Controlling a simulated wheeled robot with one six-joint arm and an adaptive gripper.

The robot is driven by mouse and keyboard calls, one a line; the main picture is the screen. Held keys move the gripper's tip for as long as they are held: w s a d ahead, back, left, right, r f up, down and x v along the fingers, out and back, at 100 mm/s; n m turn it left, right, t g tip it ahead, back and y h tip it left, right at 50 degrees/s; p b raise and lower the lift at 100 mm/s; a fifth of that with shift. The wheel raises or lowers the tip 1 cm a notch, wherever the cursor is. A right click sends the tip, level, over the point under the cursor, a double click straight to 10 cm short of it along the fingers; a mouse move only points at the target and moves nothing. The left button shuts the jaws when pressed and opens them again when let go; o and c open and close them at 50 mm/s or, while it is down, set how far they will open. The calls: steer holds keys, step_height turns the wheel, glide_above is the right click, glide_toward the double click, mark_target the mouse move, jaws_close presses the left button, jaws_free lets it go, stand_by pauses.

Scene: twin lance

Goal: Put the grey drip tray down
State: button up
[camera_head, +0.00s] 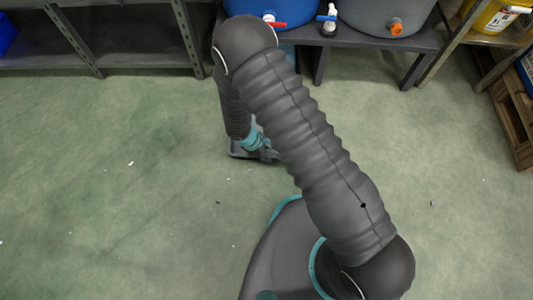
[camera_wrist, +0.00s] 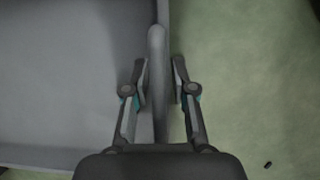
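The grey drip tray (camera_wrist: 70,75) fills the left half of the wrist view, with a raised rim along its right side. In the head view only a small part of the tray (camera_head: 238,153) shows below my gripper, at or close to the floor; I cannot tell whether it touches. My gripper (camera_wrist: 160,78) has one finger on each side of a rounded grey bar at the tray's edge. Narrow gaps show between the fingers and the bar. In the head view my gripper (camera_head: 257,143) is partly hidden by my arm.
A dark bench (camera_head: 340,43) with a blue container (camera_head: 262,8) and a grey container (camera_head: 385,15) stands behind. Metal shelving (camera_head: 130,45) is at the back left. A wooden pallet (camera_head: 510,115) is at the right.

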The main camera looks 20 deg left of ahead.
steer(key=shift+r, duration=0.1)
steer(key=p+v, duration=0.2)
steer(key=v, duration=1)
steer(key=shift+r+p, duration=0.1)
steer(key=shift+p, duration=0.25)
steer(key=shift+r, duration=0.1)
steer(key=w+d+r+m+y, duration=0.1)
steer(key=w+d+r+m, duration=0.15)
steer(key=d+r, duration=0.45)
steer(key=w+d+r+m+y, duration=0.15)
steer(key=d+r+m, duration=0.25)
steer(key=r, duration=0.8)
steer(key=w+d+r+m, duration=0.3)
steer(key=d+r, duration=0.2)
steer(key=r, duration=0.4)
steer(key=s+d+r+m+t+y, duration=0.2)
steer(key=s+d+r+m+t, duration=0.2)
steer(key=s+d+r+m, duration=0.7)
steer(key=s+d+r, duration=0.4)
steer(key=d+r, duration=0.1)
steer(key=d, duration=0.1)
